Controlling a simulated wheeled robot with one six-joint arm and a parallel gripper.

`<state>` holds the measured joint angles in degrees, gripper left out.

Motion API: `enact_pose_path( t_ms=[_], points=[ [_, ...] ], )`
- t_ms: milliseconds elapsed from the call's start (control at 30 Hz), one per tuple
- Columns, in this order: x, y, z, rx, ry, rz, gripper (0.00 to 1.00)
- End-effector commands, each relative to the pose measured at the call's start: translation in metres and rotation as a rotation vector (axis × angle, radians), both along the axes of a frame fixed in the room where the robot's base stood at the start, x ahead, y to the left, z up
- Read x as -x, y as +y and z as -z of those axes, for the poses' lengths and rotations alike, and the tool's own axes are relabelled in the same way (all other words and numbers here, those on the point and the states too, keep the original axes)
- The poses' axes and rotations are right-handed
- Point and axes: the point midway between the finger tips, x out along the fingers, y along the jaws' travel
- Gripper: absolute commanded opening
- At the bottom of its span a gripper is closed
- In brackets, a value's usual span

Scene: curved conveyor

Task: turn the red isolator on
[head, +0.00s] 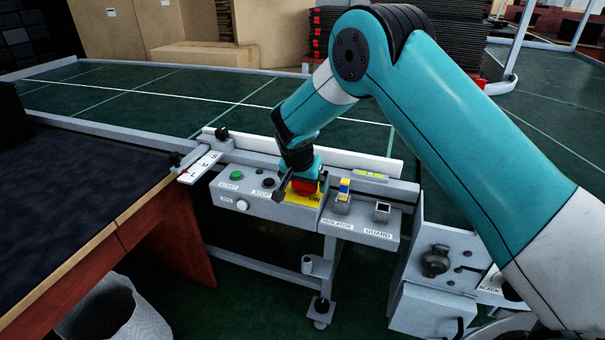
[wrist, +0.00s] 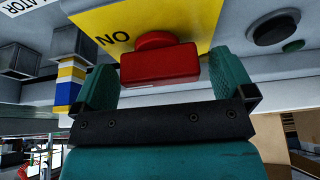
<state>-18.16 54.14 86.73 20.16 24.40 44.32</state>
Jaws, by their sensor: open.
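The red isolator (wrist: 158,66) is a block-shaped red handle on a round red base, mounted on a yellow plate (wrist: 195,18) marked ON. The wrist view shows it inverted, with the handle's long side running across the picture. My gripper (wrist: 166,82) is open, with one teal finger beside each end of the handle. A gap shows at the right finger; contact at the left finger cannot be told. In the head view my gripper (head: 299,176) is over the panel and partly covers the red isolator (head: 306,187).
Left of the isolator are a black stop button (head: 268,182), a green start button (head: 236,175) and a white knob (head: 242,205). Right of it stand a blue-and-yellow block (head: 344,190) on the ISOLATOR label's post and a GUARD post (head: 382,211). A dark-topped table (head: 70,190) is at left.

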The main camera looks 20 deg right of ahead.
Motion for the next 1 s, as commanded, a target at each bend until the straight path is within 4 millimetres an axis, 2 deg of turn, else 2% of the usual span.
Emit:
enact_pose_path(
  t_ms=[167, 500, 700, 800, 1000],
  points=[
    [0.006, 0.006, -0.021, -0.001, -0.003, -0.002, 1.00],
    [0.032, 0.026, -0.100, -0.002, -0.005, -0.002, 1.00],
    [0.045, 0.035, -0.138, -0.001, -0.003, -0.001, 1.00],
    [0.049, 0.038, -0.150, -0.001, -0.003, 0.000, 1.00],
    [0.053, 0.040, -0.160, 0.000, -0.002, 0.001, 1.00]
  ],
)
